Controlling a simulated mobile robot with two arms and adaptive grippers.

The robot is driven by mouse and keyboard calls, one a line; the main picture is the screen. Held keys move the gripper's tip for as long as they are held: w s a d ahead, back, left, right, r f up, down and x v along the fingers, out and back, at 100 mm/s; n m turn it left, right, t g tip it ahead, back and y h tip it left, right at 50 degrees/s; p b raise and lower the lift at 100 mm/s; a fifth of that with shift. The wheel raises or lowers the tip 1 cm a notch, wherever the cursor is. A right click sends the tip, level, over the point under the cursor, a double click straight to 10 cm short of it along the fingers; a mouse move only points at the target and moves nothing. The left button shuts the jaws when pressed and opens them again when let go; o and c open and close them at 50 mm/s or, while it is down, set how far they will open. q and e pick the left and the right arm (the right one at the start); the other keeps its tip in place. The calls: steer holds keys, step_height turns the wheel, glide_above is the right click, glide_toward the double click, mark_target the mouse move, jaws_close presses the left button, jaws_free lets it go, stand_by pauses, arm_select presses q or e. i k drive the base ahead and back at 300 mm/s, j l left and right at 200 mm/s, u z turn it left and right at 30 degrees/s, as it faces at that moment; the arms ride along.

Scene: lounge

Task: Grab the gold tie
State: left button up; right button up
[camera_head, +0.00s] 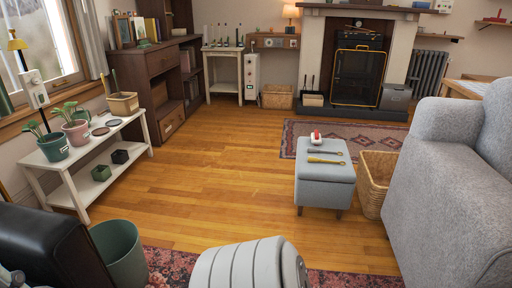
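A thin gold-coloured strip (326,161) lies on top of the small grey ottoman (325,184), near its front edge. It looks like the gold tie, but it is too small to be sure. A second slim yellowish item (328,152) lies just behind it. A small red and white object (316,137) stands at the back of the ottoman top. Neither of my grippers is visible in the head view.
A wicker basket (376,178) stands right of the ottoman, beside a large grey armchair (450,190). Wooden floor (225,185) is open left of the ottoman. A white plant shelf (95,187) and green bin (121,255) are at left.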

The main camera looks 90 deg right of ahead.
mark_target(309, 159)
steer(key=z, duration=3.35)
